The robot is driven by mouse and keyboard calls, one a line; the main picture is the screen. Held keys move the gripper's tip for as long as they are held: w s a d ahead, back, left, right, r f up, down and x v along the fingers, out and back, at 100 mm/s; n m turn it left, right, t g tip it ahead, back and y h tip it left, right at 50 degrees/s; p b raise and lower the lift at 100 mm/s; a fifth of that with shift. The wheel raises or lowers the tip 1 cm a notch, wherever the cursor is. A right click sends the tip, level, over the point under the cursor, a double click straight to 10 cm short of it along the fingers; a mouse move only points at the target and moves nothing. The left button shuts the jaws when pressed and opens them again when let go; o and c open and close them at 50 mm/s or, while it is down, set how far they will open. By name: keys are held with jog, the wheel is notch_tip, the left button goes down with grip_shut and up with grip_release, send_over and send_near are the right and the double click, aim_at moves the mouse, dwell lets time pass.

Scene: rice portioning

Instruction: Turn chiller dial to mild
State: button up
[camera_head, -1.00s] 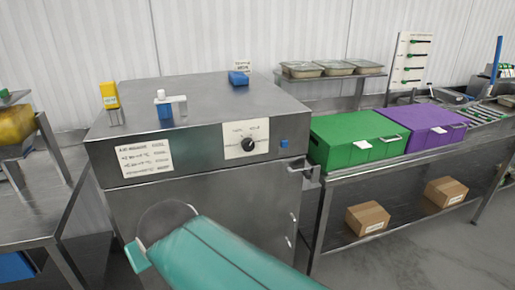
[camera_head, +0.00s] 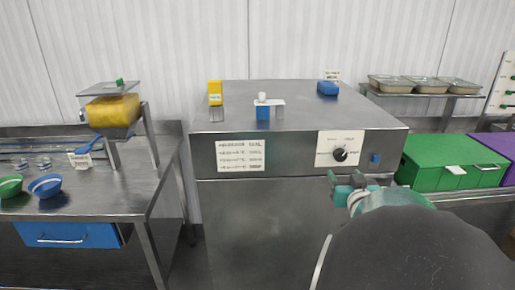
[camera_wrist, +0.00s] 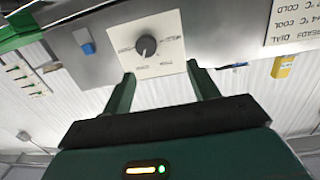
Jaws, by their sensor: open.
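The chiller (camera_head: 290,225) is a steel cabinet in the middle of the head view. Its dial (camera_head: 340,154) is a black round knob on a white plate at the right of its front panel. The dial also shows in the wrist view (camera_wrist: 146,46), upside down, with small lettering around it too blurred to read. My gripper (camera_head: 345,181) is open and empty, just below the dial plate. In the wrist view, my gripper's two green fingers (camera_wrist: 162,85) stand apart on either side of the plate's lower part, with the knob beyond their tips.
A label card (camera_head: 241,155) is on the panel's left. A blue square (camera_head: 375,159) sits right of the dial. A green crate (camera_head: 450,163) stands close at the right. A table with a blue bowl (camera_head: 45,186) is at the left.

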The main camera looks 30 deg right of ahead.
aim_at(341, 157)
jog(key=s+d+f, duration=0.1)
jog(key=s+d, duration=0.1)
jog(key=s, duration=0.2)
jog(key=shift+t, duration=0.5)
jog(key=x, duration=1.4)
jog(key=shift+w+a+f, duration=0.1)
jog(key=shift+a+f, duration=0.15)
jog(key=shift+f, duration=0.05)
jog(key=c, duration=1)
